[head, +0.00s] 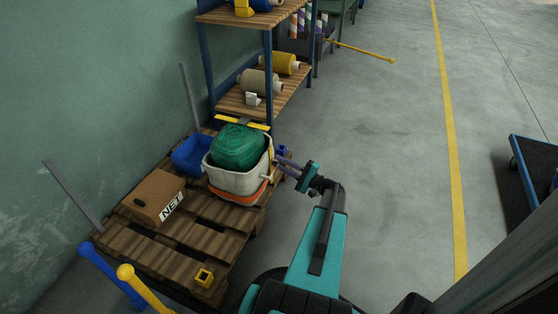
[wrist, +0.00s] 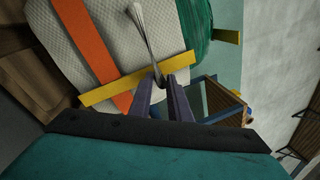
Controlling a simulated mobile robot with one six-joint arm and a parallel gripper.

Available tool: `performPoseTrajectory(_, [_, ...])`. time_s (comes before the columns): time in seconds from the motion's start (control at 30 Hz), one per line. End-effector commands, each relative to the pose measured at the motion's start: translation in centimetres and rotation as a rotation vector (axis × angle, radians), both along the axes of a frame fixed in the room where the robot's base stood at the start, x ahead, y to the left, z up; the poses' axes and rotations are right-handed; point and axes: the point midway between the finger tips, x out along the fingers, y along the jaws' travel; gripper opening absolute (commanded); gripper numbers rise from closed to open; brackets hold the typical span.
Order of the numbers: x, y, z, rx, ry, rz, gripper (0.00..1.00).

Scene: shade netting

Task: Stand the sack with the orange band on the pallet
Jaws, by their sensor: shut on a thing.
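The sack (head: 226,182) is white, with an orange band (head: 221,194) around its lower part and green netting (head: 238,147) bulging from its open top. It is roughly upright at the far right part of the wooden pallet (head: 190,247); whether its base touches the boards is hard to tell. My gripper (head: 284,165) reaches its right side. In the wrist view, my gripper (wrist: 160,84) is shut on a pale strap of the sack (wrist: 112,48), beside a yellow strip (wrist: 135,79). The orange band (wrist: 97,50) runs slantwise there.
A cardboard box (head: 155,194) labelled NET and a blue bin (head: 192,154) stand on the pallet. Shelving (head: 255,102) with rolls stands behind. Blue and yellow posts (head: 126,272) rise at front left.

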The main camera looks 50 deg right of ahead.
Motion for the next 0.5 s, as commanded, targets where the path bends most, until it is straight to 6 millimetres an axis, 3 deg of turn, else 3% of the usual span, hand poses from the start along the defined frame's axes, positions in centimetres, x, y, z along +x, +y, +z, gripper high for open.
performPoseTrajectory(0.5, [4.2, -4.5, -0.4, 0.001, -0.008, 0.001, 0.00])
